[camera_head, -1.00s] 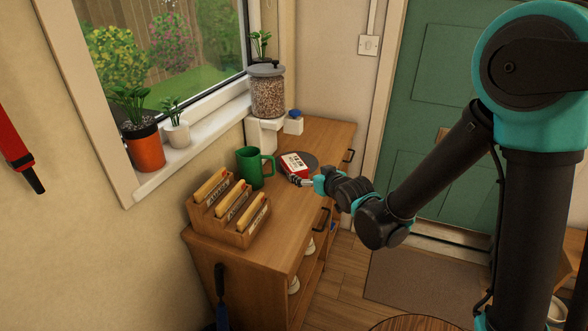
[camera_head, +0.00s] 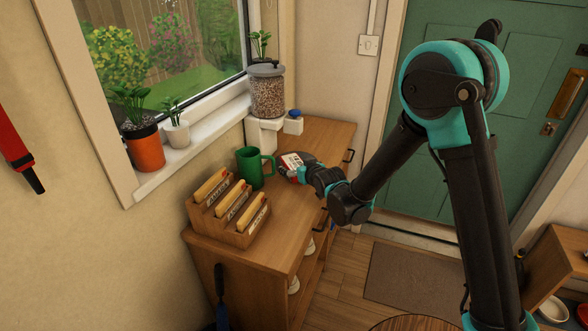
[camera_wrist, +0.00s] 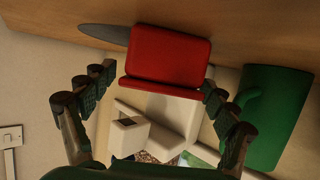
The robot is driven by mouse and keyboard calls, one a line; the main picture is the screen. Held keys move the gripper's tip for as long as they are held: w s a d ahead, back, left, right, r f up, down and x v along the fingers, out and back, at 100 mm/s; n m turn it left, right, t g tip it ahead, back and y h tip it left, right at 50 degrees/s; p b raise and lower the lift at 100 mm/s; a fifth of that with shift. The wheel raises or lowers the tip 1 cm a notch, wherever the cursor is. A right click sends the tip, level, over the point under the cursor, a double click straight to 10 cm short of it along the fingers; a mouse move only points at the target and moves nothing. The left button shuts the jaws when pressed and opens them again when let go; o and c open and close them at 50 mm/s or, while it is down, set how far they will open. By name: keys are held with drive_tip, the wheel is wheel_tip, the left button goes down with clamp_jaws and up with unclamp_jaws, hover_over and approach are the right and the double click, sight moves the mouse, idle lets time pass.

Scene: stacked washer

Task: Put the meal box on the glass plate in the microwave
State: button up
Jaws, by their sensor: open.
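A grey round disc (camera_wrist: 104,35) shows partly behind the box. My gripper (camera_head: 299,173) is at the box's near right side in the head view, and its fingers (camera_wrist: 155,95) stand on either side of it. I cannot tell whether they touch it. No microwave or glass plate can be clearly made out.
A green mug (camera_head: 249,168) stands left of the box, close to one finger in the wrist view. A wooden rack with card dividers (camera_head: 230,210) is at the cabinet's front left. A kibble dispenser (camera_head: 267,92) and a white bottle with blue cap (camera_head: 293,122) stand behind.

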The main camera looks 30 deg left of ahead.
drive_tip(key=x, duration=0.2)
drive_tip(key=shift+w+a+f, duration=0.15)
drive_tip(key=shift+w+a, duration=0.05)
drive_tip(key=shift+a, duration=0.1)
drive_tip(key=c, duration=1.6)
